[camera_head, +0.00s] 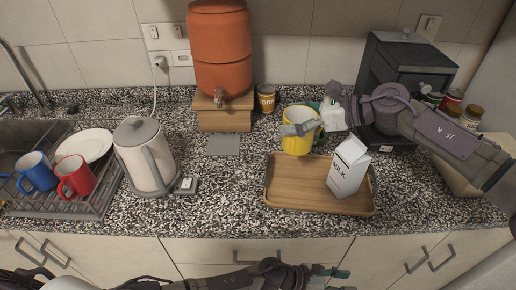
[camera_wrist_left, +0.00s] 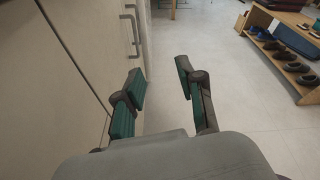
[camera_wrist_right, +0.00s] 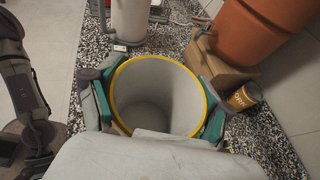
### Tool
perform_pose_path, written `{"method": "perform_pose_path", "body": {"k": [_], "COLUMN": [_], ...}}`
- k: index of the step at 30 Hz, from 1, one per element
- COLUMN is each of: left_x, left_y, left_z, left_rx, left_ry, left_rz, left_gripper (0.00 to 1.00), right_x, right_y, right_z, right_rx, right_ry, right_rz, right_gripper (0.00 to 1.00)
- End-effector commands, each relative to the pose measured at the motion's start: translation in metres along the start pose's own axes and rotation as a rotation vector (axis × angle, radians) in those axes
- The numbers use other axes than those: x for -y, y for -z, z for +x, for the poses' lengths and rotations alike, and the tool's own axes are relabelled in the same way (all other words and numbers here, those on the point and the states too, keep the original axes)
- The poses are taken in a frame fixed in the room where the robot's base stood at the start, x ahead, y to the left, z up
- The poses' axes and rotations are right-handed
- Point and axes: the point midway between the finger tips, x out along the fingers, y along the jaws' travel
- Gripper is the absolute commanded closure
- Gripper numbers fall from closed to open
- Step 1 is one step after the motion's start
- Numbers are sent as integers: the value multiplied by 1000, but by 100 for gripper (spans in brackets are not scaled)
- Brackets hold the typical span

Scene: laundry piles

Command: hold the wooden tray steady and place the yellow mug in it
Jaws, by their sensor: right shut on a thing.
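The yellow mug (camera_head: 297,143) is upright at the far edge of the wooden tray (camera_head: 291,182); I cannot tell whether it is raised or resting. My right gripper (camera_head: 305,124) is shut on the mug. In the right wrist view its green-padded fingers lie on both sides of the mug, whose yellow rim and pale inside (camera_wrist_right: 160,92) face the camera. The tray lies flat near the counter's front edge. My left gripper (camera_wrist_left: 160,75) is open and empty, low in front of the cabinets and apart from the tray; it shows partly at the bottom of the head view (camera_head: 335,276).
A milk carton (camera_head: 347,170) stands in the tray's right part; its left part is bare. A kettle (camera_head: 140,160) and a dish rack (camera_head: 98,203) with mugs are left. An orange dispenser (camera_head: 219,45) and a coffee machine (camera_head: 405,62) stand behind.

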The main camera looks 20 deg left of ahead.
Motion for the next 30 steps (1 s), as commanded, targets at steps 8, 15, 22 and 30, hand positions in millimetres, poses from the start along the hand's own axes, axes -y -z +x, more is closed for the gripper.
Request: {"method": "perform_pose_path", "body": {"k": [8, 15, 22, 30], "left_x": [28, -30, -108, -141], "left_y": [-151, -188, -229, -263], "left_z": [-72, -162, -245, -296], "left_rx": [177, -307, -884, -1190], "left_ry": [256, 556, 586, 525], "left_rz": [1046, 1783, 1936, 1937], "left_gripper": [61, 61, 61, 61], "right_x": [0, 0, 0, 0], "right_y": [-1, -1, -1, -1], "right_z": [0, 0, 0, 0], "right_rx": [2, 2, 2, 2], "right_ry": [1, 1, 1, 1], "right_rz": [0, -1, 0, -1], "right_gripper": [68, 68, 68, 68]}}
